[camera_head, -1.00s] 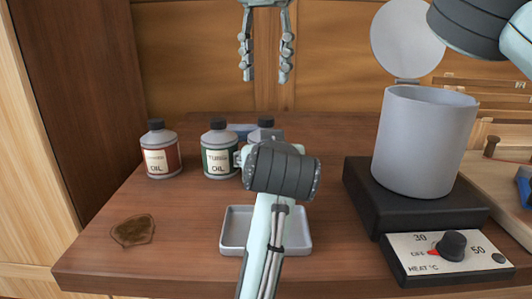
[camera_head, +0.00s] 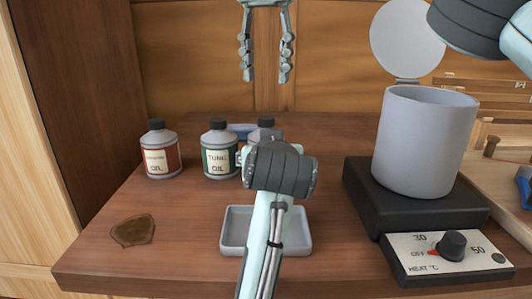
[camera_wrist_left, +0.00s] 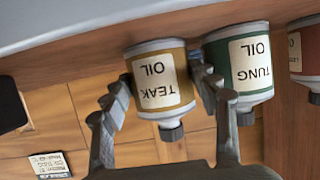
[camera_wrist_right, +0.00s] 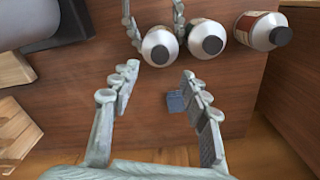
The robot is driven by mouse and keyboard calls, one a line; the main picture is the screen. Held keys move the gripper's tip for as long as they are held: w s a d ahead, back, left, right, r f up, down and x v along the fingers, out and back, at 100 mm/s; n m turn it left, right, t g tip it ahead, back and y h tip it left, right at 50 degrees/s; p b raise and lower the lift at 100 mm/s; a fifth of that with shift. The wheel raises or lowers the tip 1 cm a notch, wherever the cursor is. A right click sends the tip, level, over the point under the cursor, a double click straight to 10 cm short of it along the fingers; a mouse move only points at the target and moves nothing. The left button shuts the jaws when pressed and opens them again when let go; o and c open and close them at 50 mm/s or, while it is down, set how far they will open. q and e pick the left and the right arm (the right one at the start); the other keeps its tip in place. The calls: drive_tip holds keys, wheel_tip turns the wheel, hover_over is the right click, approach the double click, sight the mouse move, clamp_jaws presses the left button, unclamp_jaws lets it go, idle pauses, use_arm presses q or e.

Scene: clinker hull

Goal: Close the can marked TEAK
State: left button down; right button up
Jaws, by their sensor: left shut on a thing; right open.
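The TEAK can (camera_wrist_left: 160,85) has a tan label band and shows upside down in the left wrist view, with a black cap (camera_wrist_left: 172,132) at its top. My left gripper (camera_wrist_left: 157,95) is shut on it, one finger on each side. In the head view the can (camera_head: 266,124) is mostly hidden behind my left wrist. The right wrist view shows its top with the black cap (camera_wrist_right: 160,53); whether the cap is fully seated I cannot tell. My right gripper (camera_head: 265,78) is open and empty, pointing down, above and behind the cans.
The green TUNG can (camera_head: 220,150) stands close beside the TEAK can, and a red can (camera_head: 161,150) farther left. A small blue-grey object (camera_wrist_right: 177,103) lies behind the cans. A grey tray (camera_head: 232,240) is in front; a heater (camera_head: 415,208) with a lidded pot (camera_head: 424,140) stands right.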

sight(266, 117)
drive_tip(key=n, duration=0.4)
drive_tip(key=shift+f, duration=4)
drive_tip(key=shift+c, duration=0.5)
